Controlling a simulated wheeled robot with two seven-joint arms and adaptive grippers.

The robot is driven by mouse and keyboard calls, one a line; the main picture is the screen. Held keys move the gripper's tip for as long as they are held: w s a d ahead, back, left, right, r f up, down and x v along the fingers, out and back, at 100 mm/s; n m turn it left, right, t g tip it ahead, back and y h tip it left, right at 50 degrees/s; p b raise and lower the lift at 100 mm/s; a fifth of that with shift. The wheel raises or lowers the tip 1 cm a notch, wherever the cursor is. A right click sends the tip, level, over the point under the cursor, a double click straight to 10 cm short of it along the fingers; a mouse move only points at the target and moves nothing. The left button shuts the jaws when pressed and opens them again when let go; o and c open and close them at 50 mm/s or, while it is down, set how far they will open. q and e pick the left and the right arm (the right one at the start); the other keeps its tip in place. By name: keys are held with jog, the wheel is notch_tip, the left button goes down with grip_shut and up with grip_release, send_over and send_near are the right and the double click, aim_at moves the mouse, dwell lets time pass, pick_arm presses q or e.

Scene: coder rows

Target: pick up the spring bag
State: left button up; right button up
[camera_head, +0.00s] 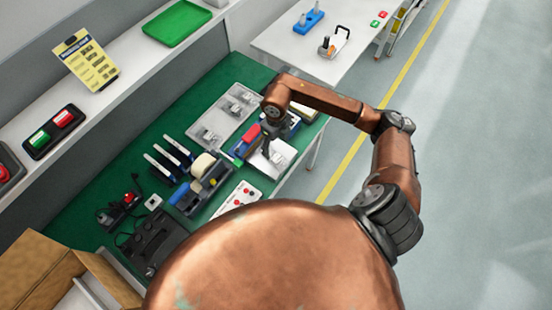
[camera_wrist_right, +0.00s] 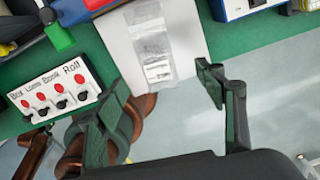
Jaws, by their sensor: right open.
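The spring bag (camera_wrist_right: 152,45) is a small clear plastic bag with metal-looking pieces in it. In the right wrist view it lies on a white sheet or board (camera_wrist_right: 115,35) at the bench's edge. In the head view the bag (camera_head: 278,154) is small, just beside my right gripper. My right gripper (camera_head: 268,142) is over the white sheet. In the right wrist view its fingers (camera_wrist_right: 163,82) are wide apart with nothing between them, and the bag lies ahead of them. My left gripper is not in view.
A button panel (camera_wrist_right: 55,92) sits left of the sheet, and a blue-and-white box (camera_wrist_right: 240,8) is to its right. The green bench (camera_head: 150,135) also carries a grey tray (camera_head: 222,112) and a tape dispenser (camera_head: 203,170). Floor lies beyond its front edge.

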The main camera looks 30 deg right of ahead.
aim_at(275, 157)
jog(key=f, duration=0.7)
jog(key=shift+s+a+f, duration=0.3)
jog(key=shift+c, duration=0.2)
jog(key=c, duration=1.3)
jog(key=shift+r, duration=0.1)
jog(key=shift+c, duration=0.2)
